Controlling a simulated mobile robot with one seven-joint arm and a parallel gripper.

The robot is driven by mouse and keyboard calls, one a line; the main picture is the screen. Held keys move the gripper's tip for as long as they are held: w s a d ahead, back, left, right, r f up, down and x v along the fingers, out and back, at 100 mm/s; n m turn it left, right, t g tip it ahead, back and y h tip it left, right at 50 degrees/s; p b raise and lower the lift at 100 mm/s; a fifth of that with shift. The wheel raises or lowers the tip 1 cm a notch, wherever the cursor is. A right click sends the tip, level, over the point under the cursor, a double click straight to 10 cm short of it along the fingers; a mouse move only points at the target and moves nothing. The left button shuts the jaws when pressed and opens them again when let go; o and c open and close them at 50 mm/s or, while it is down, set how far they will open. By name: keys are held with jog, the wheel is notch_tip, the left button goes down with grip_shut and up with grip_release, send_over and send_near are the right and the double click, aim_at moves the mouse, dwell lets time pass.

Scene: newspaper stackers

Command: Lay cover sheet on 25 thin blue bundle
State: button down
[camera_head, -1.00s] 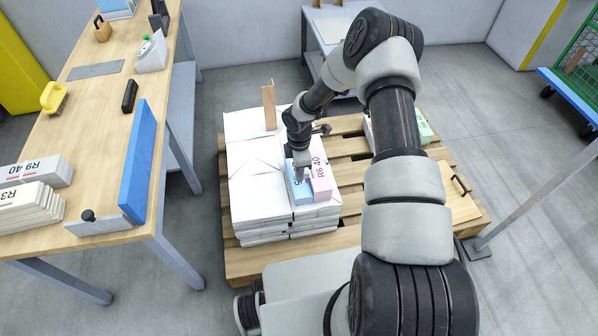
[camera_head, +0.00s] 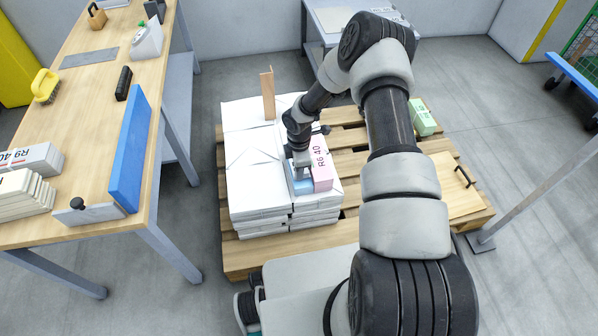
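A thin light-blue bundle (camera_head: 303,186) lies on the right front stack of white paper bundles on the pallet, pressed close beside a pink bundle marked R6 40 (camera_head: 322,173). My gripper (camera_head: 300,168) points down over the blue bundle and covers much of its top. I cannot see whether the fingers touch it or how far apart they are. No separate cover sheet can be told apart in the gripper. A pale flat sheet (camera_head: 338,20) lies on the grey table at the back, partly behind my arm.
White stacks (camera_head: 255,188) fill the left of the wooden pallet (camera_head: 245,262), with an upright brown board (camera_head: 267,94) behind. A green bundle (camera_head: 422,118) lies at the pallet's far right. The workbench (camera_head: 85,130) on the left holds a blue panel (camera_head: 130,150) and several tools.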

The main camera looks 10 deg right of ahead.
jog(key=shift+f, duration=0.65)
jog(key=c, duration=1.9)
grip_release()
jog(key=shift+c, duration=0.2)
jog(key=shift+r, duration=0.1)
notch_tip(320, 180, up, 17)
jog(key=p, duration=0.5)
jog(key=shift+r, duration=0.15)
